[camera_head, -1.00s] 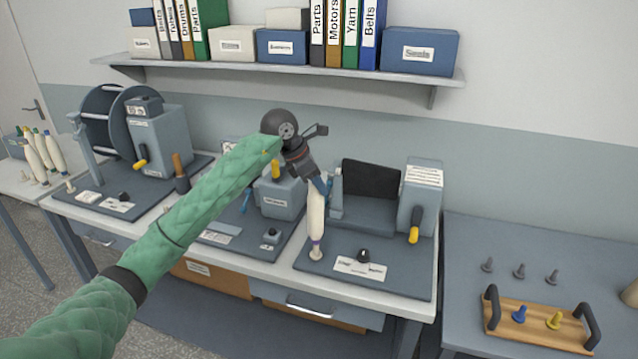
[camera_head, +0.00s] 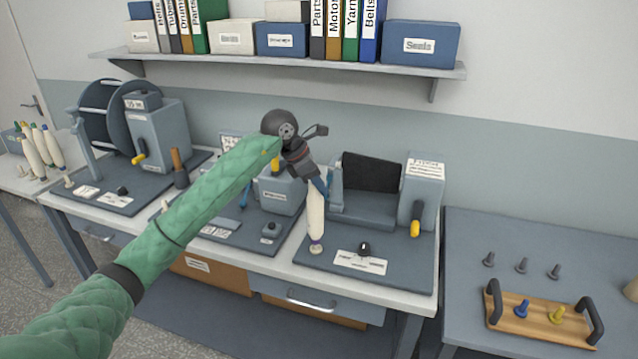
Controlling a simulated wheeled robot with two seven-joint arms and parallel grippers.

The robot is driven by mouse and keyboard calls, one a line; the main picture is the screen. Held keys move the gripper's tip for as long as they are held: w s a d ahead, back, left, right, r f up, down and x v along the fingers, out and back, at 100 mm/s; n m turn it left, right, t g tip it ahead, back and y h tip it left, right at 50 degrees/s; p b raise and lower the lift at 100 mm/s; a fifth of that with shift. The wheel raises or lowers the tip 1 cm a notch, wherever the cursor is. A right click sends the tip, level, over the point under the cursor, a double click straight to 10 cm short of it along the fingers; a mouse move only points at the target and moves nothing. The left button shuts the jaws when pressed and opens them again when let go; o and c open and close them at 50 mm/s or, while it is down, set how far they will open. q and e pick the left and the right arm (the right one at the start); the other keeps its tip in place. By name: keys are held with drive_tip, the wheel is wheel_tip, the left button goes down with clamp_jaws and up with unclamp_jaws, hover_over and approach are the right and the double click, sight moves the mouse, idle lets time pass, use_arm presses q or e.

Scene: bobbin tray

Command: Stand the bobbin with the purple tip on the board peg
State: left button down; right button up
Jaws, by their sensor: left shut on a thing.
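My left gripper (camera_head: 319,184) is shut on the upper part of a cream bobbin (camera_head: 316,213), at the right-hand machine. My right gripper is not in view.
A label card (camera_head: 360,263) and a black knob (camera_head: 364,248) lie right of the peg. A grey machine with a yellow handle (camera_head: 415,228) stands behind. More bobbins (camera_head: 40,150) stand at the far left. A wooden tray (camera_head: 535,318) sits on the right table.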

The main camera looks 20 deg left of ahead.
use_arm(q)
drive_tip(key=shift+f+b, duration=0.85)
drive_tip(key=shift+f, duration=0.3)
drive_tip(key=c, duration=1.1)
unclamp_jaws()
drive_tip(key=b+v, duration=0.3)
drive_tip(key=v, duration=0.3)
drive_tip(key=shift+s+a+r, duration=0.1)
drive_tip(key=shift+a+r, duration=0.05)
drive_tip(key=shift+r, duration=0.1)
drive_tip(key=shift+s+a+r, duration=0.15)
drive_tip(key=shift+a+r, duration=0.1)
drive_tip(key=shift+r, duration=0.3)
